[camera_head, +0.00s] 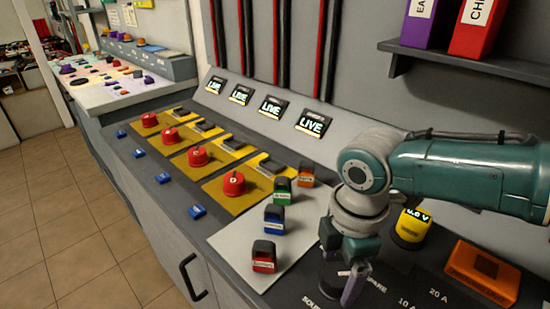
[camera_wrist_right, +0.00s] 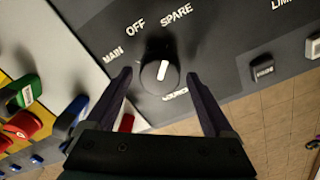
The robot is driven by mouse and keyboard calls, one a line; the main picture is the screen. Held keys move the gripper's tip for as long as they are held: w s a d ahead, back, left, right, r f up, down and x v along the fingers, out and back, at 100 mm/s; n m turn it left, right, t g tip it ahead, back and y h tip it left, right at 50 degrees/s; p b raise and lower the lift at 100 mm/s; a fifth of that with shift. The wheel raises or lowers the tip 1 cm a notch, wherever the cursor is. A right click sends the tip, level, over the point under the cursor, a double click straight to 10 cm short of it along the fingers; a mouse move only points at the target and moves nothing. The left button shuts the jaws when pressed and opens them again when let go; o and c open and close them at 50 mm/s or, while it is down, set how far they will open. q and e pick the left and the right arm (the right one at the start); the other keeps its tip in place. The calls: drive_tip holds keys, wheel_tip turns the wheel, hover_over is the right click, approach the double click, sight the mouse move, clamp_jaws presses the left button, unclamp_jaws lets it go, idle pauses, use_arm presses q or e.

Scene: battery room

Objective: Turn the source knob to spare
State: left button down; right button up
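The source knob (camera_wrist_right: 160,77) is a round dark knob with a white pointer line, in the middle of the right wrist view. The labels MAIN, OFF and SPARE (camera_wrist_right: 176,14) are printed in an arc around it. The pointer line is directed up and slightly right, roughly towards SPARE. My right gripper (camera_wrist_right: 158,74) is open, with one finger on each side of the knob and visible gaps between. In the head view my right gripper (camera_head: 344,285) points down at the dark panel and largely hides the knob. My left gripper is not in view.
Red, blue, green and orange switches (camera_head: 264,257) stand on the light plate left of my right gripper. A wall shelf (camera_head: 465,62) with binders is above my arm.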

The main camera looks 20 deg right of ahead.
sight(338, 276)
drive_tip(key=shift+o, duration=0.2)
drive_tip(key=shift+r, duration=0.25)
wheel_tip(338, 276, up, 9)
drive_tip(key=p, duration=0.2)
drive_tip(key=shift+s+r+p, duration=0.15)
drive_tip(key=shift+r+p, duration=0.05)
drive_tip(key=shift+p, duration=0.1)
